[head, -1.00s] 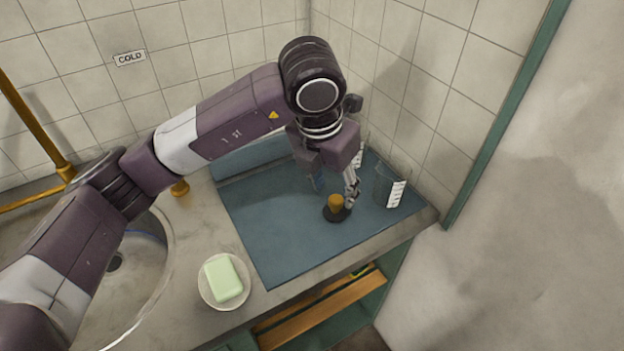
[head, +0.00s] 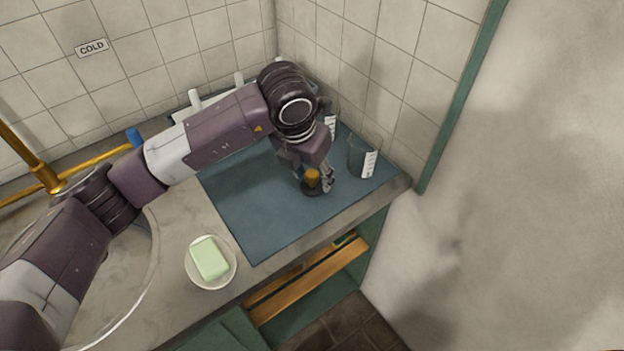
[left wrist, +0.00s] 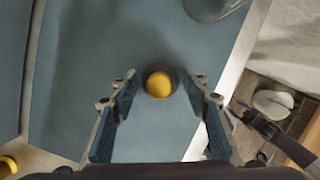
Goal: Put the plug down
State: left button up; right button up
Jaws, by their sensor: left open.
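The plug (head: 312,188), a dark round disc with an amber knob, stands knob-up on the blue mat (head: 250,225). It also shows in the left wrist view (left wrist: 159,84), knob toward the camera. My left gripper (head: 317,178) comes down from above, at the plug. In the left wrist view its two fingers (left wrist: 160,92) are spread, one on each side of the knob, with a gap to it on both sides.
A clear beaker (head: 360,157) with a white label stands right of the plug, near the tiled wall. A green soap bar (head: 210,258) lies on a white dish (head: 190,275) on the counter. The sink is at the left. The front of the mat is clear.

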aim_at(312, 173)
pick_arm(q)
grip_shut()
notch_tip(312, 173, up, 20)
jog(key=b, duration=0.2)
jog(key=shift+b, duration=0.3)
